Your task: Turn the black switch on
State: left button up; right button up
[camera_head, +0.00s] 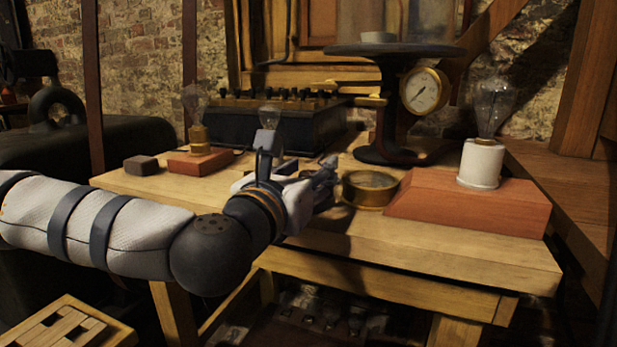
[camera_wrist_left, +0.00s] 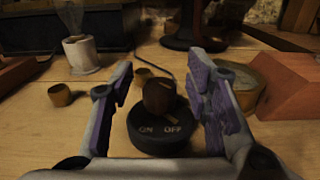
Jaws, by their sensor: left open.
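The black switch (camera_wrist_left: 162,130) sits on the table in the left wrist view, a round base marked ON and OFF on its near side. Its dark knob (camera_wrist_left: 160,97) rises from the base; I cannot tell which mark it points to. My left gripper (camera_wrist_left: 160,76) is open, with one purple-padded finger on each side of the knob and visible gaps between. In the head view my left gripper (camera_head: 326,180) is low over the table, and the switch is hidden or too unclear to make out there. My right gripper is not in view.
On the wooden table (camera_head: 440,248) a brass dial (camera_head: 369,189) lies just right of my gripper. A red-brown block (camera_head: 465,208) carries a white bulb holder (camera_head: 480,163). A black scale (camera_head: 391,120) and a dark box (camera_head: 262,122) stand behind.

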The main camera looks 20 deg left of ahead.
pick_arm(q)
grip_shut()
